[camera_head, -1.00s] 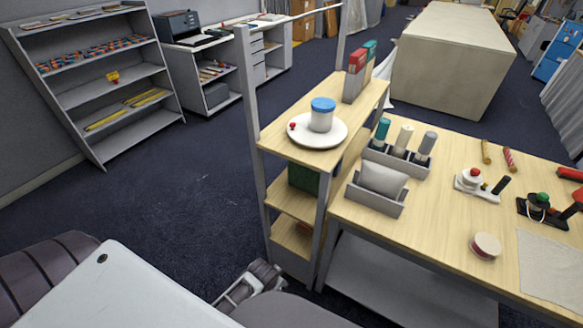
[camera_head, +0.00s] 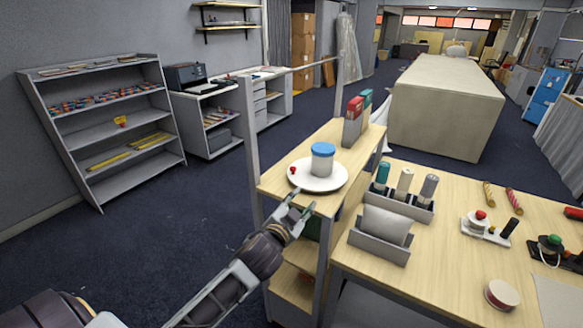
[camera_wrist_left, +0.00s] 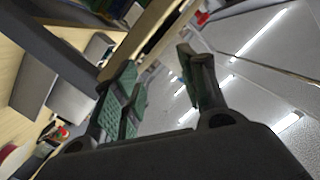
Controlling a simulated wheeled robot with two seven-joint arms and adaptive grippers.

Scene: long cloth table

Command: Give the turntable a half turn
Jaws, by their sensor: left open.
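The white round turntable (camera_head: 331,184) lies on the top shelf of the wooden rack. A white jar with a blue lid (camera_head: 322,160) stands on it near the middle. A small red knob (camera_head: 293,170) sits at its left rim. My left gripper (camera_head: 293,204) is open and empty, just in front of the turntable's near left edge, by the shelf's front edge. In the left wrist view its two green-padded fingers (camera_wrist_left: 160,95) stand apart with nothing between them. The turntable does not show there. My right gripper is not in view.
The rack's grey posts (camera_head: 252,140) and top rail frame the shelf. Red and teal binders (camera_head: 354,122) stand behind the turntable. To the right, the wooden table (camera_head: 440,245) holds a grey caddy of bottles (camera_head: 403,205). Open floor lies to the left.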

